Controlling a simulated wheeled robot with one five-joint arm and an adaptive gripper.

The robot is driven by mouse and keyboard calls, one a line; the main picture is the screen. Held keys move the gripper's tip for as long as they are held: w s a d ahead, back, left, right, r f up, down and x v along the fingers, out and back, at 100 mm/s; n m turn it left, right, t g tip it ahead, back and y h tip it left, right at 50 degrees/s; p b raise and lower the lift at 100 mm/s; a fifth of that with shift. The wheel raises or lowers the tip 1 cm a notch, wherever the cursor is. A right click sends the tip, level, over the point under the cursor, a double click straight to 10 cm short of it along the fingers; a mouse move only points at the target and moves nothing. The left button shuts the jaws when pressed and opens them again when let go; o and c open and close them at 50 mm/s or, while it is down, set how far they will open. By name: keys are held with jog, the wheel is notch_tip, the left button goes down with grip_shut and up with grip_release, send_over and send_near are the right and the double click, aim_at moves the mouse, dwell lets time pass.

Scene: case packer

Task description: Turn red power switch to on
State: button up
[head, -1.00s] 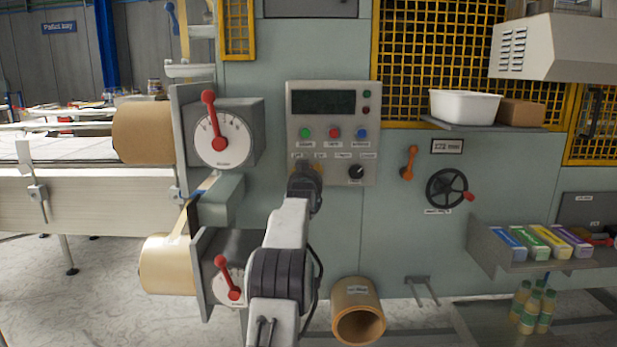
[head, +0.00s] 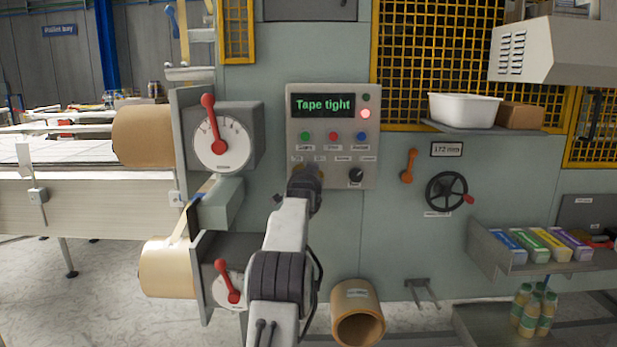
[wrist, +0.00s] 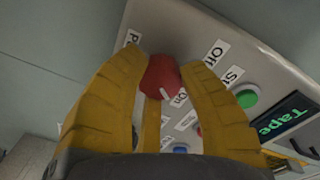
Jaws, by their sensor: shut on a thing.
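The red power switch (wrist: 160,72) is a round red knob on the grey control panel (wrist: 200,25). In the wrist view its white mark points toward the "On" label; the "Off" label is off to the right. My gripper (wrist: 163,80) has its yellow fingers on both sides of the knob and is shut on it. In the head view my gripper (head: 305,184) is at the lower left of the control panel (head: 333,180) and hides the switch. The panel's display (head: 323,105) is lit and reads "Tape tight".
A red lamp (head: 365,114) glows beside the display. Green (head: 305,136), red (head: 333,136) and blue (head: 361,136) buttons and a black knob (head: 356,175) are close to my gripper. Red-lever dials (head: 222,143) stand left; an orange lever (head: 409,166) and handwheel (head: 447,191) are right.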

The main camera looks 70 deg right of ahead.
jog(key=shift+w, duration=0.15)
jog(key=o, duration=0.9)
jog(key=shift+w+f, duration=0.1)
jog(key=o, duration=0.3)
jog(key=shift+o, duration=0.2)
jog(key=shift+a, duration=0.1)
jog(key=v, duration=1.1)
jog(key=shift+s+a, duration=0.25)
jog(key=shift+a, duration=0.05)
